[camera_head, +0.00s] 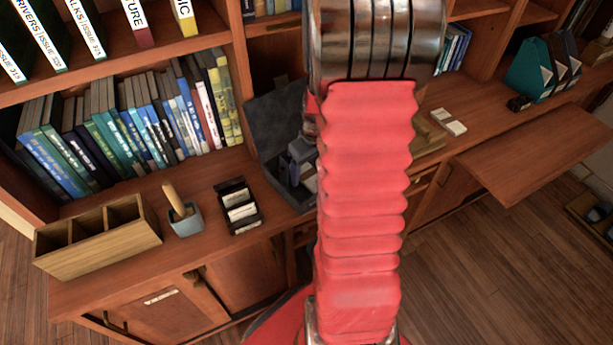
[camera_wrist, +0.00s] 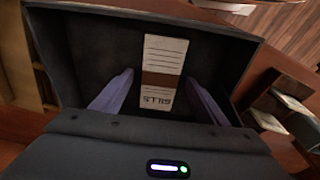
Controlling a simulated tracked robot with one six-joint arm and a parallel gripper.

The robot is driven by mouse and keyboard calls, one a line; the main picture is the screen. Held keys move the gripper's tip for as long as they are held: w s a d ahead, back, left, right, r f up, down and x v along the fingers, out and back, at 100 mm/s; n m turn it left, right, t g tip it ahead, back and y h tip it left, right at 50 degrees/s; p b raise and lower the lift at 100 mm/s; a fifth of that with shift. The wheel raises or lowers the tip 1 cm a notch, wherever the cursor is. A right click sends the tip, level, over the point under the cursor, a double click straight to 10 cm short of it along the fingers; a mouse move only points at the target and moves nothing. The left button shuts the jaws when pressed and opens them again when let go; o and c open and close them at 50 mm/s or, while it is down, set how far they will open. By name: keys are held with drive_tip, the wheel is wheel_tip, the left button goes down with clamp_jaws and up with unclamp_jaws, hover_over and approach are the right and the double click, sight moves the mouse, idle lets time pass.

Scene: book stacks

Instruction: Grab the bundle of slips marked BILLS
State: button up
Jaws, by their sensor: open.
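In the wrist view, a pale bundle of ruled slips (camera_wrist: 163,55) with a brown band lies inside a dark grey open box (camera_wrist: 75,40). Its lettering appears upside down and seems to read BILLS. My gripper (camera_wrist: 159,77) is open, its two purple-grey fingers apart on the left and right of the bundle. Gaps show between the fingers and the slips; the height of the fingertips above them is hard to tell. In the head view, my red arm hides the bundle and part of the dark box (camera_head: 275,115).
A black tray of slips (camera_head: 238,207), a blue-grey pot with a wooden handle (camera_head: 185,217) and an empty wooden divided box (camera_head: 100,240) stand left of the dark box. White cards (camera_head: 448,122) lie to its right. Books (camera_head: 120,130) fill the shelf behind.

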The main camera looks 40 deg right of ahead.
drive_tip(key=shift+c, duration=0.4)
drive_tip(key=c, duration=1.1)
